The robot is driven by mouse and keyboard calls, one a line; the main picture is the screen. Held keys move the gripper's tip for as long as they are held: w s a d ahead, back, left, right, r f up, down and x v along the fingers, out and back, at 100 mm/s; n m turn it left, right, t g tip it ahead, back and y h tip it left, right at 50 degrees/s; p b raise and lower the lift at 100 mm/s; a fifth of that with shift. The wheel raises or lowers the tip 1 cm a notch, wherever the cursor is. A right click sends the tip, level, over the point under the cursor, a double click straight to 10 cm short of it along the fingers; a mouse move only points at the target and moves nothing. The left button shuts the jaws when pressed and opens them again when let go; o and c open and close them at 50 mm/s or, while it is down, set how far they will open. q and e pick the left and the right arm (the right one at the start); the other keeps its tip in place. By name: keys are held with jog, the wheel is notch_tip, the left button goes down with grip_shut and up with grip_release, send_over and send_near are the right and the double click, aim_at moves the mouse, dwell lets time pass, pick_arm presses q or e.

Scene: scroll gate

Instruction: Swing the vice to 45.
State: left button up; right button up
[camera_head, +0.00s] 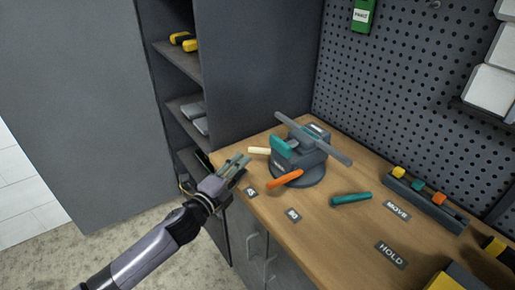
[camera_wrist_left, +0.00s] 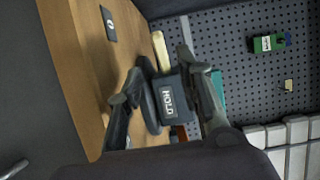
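The grey vice (camera_head: 312,158) stands on a round base on the wooden bench, with a long grey bar across its top. It carries a teal lever (camera_head: 281,148), an orange handle (camera_head: 285,179) and a cream handle (camera_head: 258,150). Label plates 45 (camera_head: 251,191) and 90 (camera_head: 293,215) lie near the bench's front edge. My left gripper (camera_head: 242,162) is open and empty, just left of the vice and apart from it. In the left wrist view the vice's HOLD plate (camera_wrist_left: 167,101) and the cream handle (camera_wrist_left: 160,50) show between the spread fingers. My right gripper is out of view.
A teal-handled item (camera_head: 350,199), MOVE (camera_head: 397,210) and HOLD (camera_head: 391,255) plates lie right of the vice. A dark rack (camera_head: 425,203) of coloured pieces stands beyond. A grey cabinet (camera_head: 255,80) and pegboard (camera_head: 410,90) close off the back.

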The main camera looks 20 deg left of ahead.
aim_at(256, 152)
pick_arm(q)
jog(key=x, duration=0.9)
jog(key=shift+w+d+p, duration=0.15)
jog(key=shift+p, duration=0.25)
grip_shut()
